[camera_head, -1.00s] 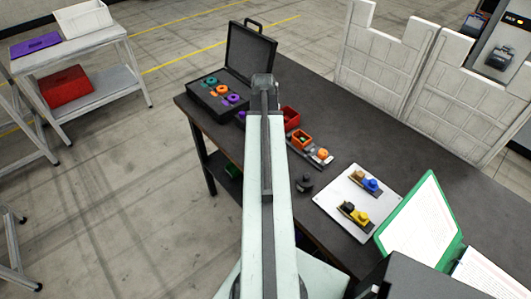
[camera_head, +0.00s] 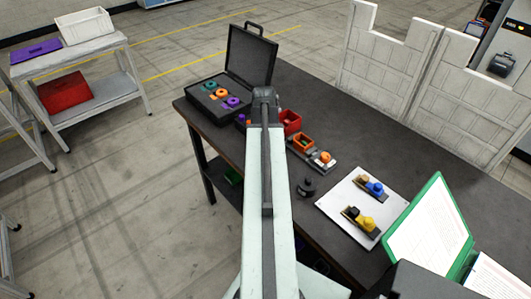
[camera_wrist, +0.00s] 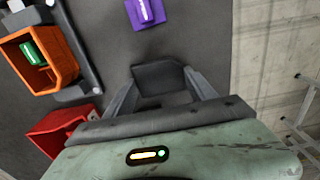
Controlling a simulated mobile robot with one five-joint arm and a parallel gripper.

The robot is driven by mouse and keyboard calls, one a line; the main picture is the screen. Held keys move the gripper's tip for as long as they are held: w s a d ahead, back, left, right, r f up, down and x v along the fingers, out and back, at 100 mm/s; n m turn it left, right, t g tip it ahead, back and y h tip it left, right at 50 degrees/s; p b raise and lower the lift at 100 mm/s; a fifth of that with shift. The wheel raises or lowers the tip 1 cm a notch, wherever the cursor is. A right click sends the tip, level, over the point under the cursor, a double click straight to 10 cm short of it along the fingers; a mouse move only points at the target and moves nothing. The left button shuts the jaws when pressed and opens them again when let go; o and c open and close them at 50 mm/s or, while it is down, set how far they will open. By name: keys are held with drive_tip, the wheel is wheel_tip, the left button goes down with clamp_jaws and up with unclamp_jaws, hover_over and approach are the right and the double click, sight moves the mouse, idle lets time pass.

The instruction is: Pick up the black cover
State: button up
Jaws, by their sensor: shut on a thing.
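The black cover (camera_wrist: 160,77) is a dark, flat-faced piece between the two fingers of my gripper (camera_wrist: 162,82) in the wrist view. The fingers are shut on it, one at each side. Its lower part runs into the dark gripper body, so I cannot see its whole shape. Whether it touches the dark surface behind it I cannot tell. In the head view my arm hides the gripper and the cover.
In the wrist view a purple piece (camera_wrist: 145,12) lies beyond the cover, with an orange bin (camera_wrist: 40,60) and a red bin (camera_wrist: 62,128) at left. In the head view an open black case (camera_head: 250,55) stands at the table's far left end. A white board (camera_head: 335,213) lies at right.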

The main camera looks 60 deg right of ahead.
drive_tip(key=shift+r, duration=0.1)
wheel_tip(320, 180, up, 10)
drive_tip(key=p, duration=1)
